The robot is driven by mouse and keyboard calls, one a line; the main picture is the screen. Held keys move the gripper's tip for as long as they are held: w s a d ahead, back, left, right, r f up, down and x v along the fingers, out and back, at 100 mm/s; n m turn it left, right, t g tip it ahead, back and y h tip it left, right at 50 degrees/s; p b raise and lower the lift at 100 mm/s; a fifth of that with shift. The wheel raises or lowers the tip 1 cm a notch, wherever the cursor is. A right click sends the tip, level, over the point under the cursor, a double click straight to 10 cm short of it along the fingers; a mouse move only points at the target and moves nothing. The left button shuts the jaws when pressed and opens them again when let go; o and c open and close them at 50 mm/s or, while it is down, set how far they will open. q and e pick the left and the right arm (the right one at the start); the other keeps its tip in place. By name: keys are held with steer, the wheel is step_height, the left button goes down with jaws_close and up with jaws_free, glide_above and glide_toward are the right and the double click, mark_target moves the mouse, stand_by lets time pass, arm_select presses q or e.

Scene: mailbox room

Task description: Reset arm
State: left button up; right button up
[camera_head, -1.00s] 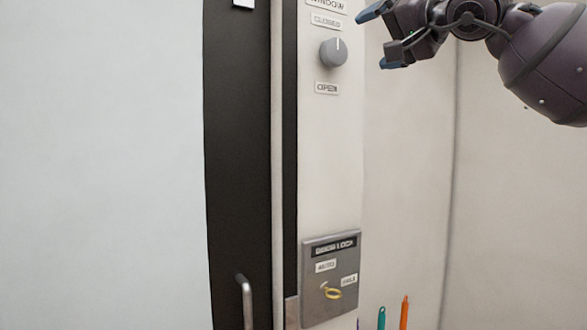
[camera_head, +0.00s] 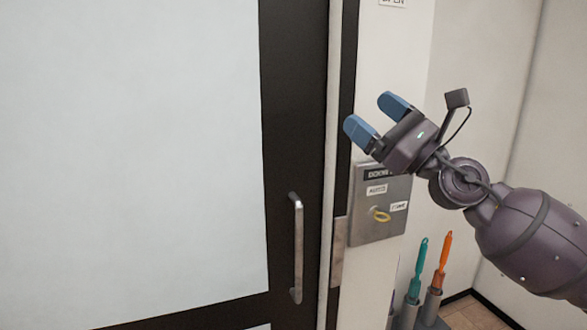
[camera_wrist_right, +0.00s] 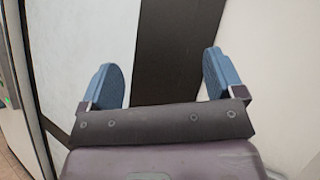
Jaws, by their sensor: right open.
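My right gripper (camera_head: 378,118) is open and empty, with two blue fingertips apart. It is in front of the wall panel, above and partly over the grey lock plate (camera_head: 362,222). In the right wrist view the same gripper (camera_wrist_right: 168,80) shows nothing between its fingers, with a dark and pale surface beyond. My right arm comes in from the right in the head view. My left gripper is not in view.
A dark-framed door (camera_head: 295,120) with a large pale panel and a metal handle (camera_head: 297,245) stands at the left. Teal (camera_head: 418,268) and orange (camera_head: 441,262) handled tools stand in holders below.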

steer(key=s+d+f+n+t+h, duration=0.1)
steer(key=s+d+f+n+h, duration=0.2)
steer(key=d+f+n+h, duration=0.55)
steer(key=s+d+f+n+t+h, duration=0.15)
steer(key=f+n+h, duration=0.45)
steer(key=f+n, duration=0.7)
steer(key=s+d+f+n+h, duration=0.35)
steer(key=f+n+h, duration=0.45)
steer(key=n, duration=0.5)
steer(key=s+d+f+m+g+y, duration=0.1)
steer(key=s+f+m+g, duration=0.6)
steer(key=s+f, duration=0.45)
steer(key=s+f+m+g+y, duration=0.1)
steer(key=s+f+m+g, duration=0.6)
steer(key=s, duration=0.8)
steer(key=w+f+n+t, duration=0.1)
steer(key=w+f+t, duration=0.6)
steer(key=f, duration=0.4)
steer(key=shift+w+f+t+y, duration=0.25)
steer(key=shift+f+t+y, duration=0.15)
steer(key=shift+t, duration=0.45)
steer(key=shift+n, duration=0.25)
